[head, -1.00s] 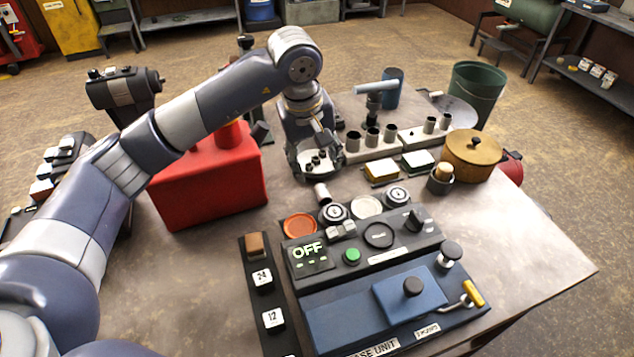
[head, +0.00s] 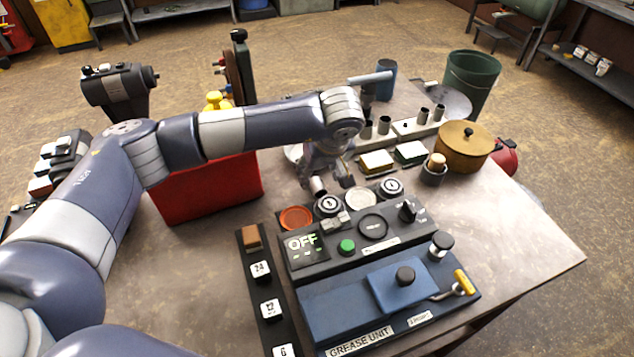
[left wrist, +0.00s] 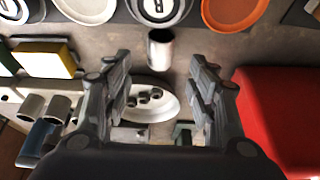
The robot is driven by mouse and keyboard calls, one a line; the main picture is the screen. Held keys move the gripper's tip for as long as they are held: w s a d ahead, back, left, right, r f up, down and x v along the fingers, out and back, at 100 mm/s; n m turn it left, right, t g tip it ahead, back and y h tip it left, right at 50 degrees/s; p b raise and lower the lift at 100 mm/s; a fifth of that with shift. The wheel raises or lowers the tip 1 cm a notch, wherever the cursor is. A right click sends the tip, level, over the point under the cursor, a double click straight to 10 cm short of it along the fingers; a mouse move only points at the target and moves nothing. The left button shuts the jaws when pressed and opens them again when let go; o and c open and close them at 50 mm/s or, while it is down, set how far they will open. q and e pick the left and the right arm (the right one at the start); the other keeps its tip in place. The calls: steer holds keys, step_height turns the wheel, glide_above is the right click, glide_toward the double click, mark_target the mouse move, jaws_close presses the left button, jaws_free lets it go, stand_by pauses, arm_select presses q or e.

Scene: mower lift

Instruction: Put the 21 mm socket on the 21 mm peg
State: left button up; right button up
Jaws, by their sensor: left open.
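A loose metal socket (head: 318,187) lies or stands on the table just behind the grease unit; its size mark is not readable. In the left wrist view the socket (left wrist: 160,48) is ahead of the fingertips, in line with the gap between them. My left gripper (head: 332,180) is open and empty, close to the socket in the head view; the gripper (left wrist: 160,75) also shows at close range in the wrist view. The pale socket rail (head: 400,132) carries several upright metal sockets or pegs, partly hidden by my arm. I cannot tell which peg is 21 mm.
A white dish (left wrist: 152,104) holds several small dark parts. A red box (head: 210,188) stands left of the gripper. The grease unit (head: 372,300) with dials fills the front. Yellow and green pads (head: 377,161) and a brown pot (head: 463,148) stand right.

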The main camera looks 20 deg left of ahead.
mark_target(317, 181)
arm_select(q)
steer(key=p+x, duration=0.1)
steer(key=x, duration=0.2)
steer(key=shift+f+p, duration=0.25)
steer(key=shift+p, duration=0.05)
steer(key=shift+w+f, duration=0.15)
steer(key=shift+f, duration=0.2)
steer(key=shift+c, duration=0.4)
steer(key=c, duration=1.1)
steer(key=shift+r, duration=0.1)
step_height(317, 181, up, 9)
steer(key=b, duration=0.3)
steer(key=s+a+m+h, duration=0.1)
steer(key=s+m, duration=0.1)
steer(key=s, duration=0.2)
steer(key=s+m, duration=0.2)
steer(key=s, duration=0.3)
steer(key=s+a+m+h, duration=0.1)
steer(key=s+m, duration=0.2)
steer(key=s, duration=0.2)
steer(key=shift+a+r+t+h, duration=0.2)
steer(key=shift+a+t+h, duration=0.1)
steer(key=shift+t, duration=0.1)
